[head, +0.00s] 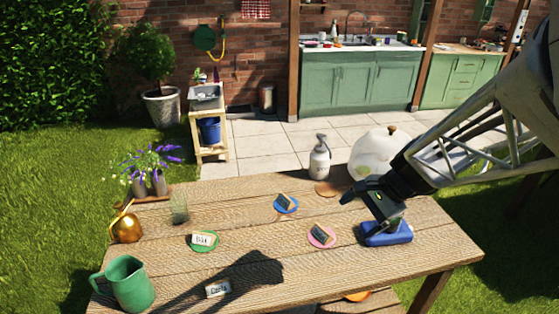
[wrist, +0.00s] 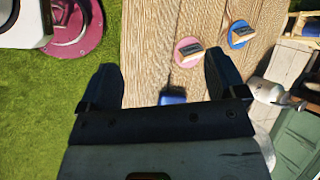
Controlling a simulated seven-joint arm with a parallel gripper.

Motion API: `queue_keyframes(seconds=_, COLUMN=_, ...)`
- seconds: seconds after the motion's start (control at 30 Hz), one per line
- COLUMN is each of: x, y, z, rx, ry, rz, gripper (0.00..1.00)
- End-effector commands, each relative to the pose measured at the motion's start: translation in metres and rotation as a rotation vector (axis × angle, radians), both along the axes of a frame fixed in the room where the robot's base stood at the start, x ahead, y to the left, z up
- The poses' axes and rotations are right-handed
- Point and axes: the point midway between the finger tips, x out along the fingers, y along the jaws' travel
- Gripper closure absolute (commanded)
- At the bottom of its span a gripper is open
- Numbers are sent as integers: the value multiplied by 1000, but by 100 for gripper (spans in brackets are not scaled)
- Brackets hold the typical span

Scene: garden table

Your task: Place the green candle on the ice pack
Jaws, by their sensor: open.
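My gripper (head: 376,208) is open and empty, at the right side of the table. Its two fingers (wrist: 162,75) stand wide apart in the wrist view. A blue block that looks like the ice pack (head: 386,238) lies on the table just below my gripper in the head view. A small blue patch of it (wrist: 172,96) shows past the gripper body in the wrist view; the rest is hidden there. I cannot make out a green candle for certain in either view. A small grey-green tufted thing (head: 179,209) stands at the left of the table.
Small signs stand on pink (head: 321,236), blue (head: 286,204) and green (head: 203,242) discs. A green jug (head: 127,283), a brass can (head: 126,224) and a plant tray stand at left. A spray bottle (head: 319,158) and clear dome (head: 378,150) stand at the back.

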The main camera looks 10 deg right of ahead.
Motion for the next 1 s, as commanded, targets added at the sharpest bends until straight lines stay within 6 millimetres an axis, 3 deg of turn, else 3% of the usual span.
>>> queue_keyframes(seconds=0.1, x=-13, y=22, z=11, rx=-89, ry=-34, rz=129, gripper=10)
queue_keyframes(seconds=0.4, x=-48, y=62, z=33, rx=-307, ry=-125, rz=446, gripper=10)
queue_keyframes(seconds=0.7, x=-83, y=89, z=55, rx=-523, ry=-232, rz=751, gripper=10)
queue_keyframes(seconds=1.0, x=-110, y=103, z=72, rx=-701, ry=-329, rz=990, gripper=10)
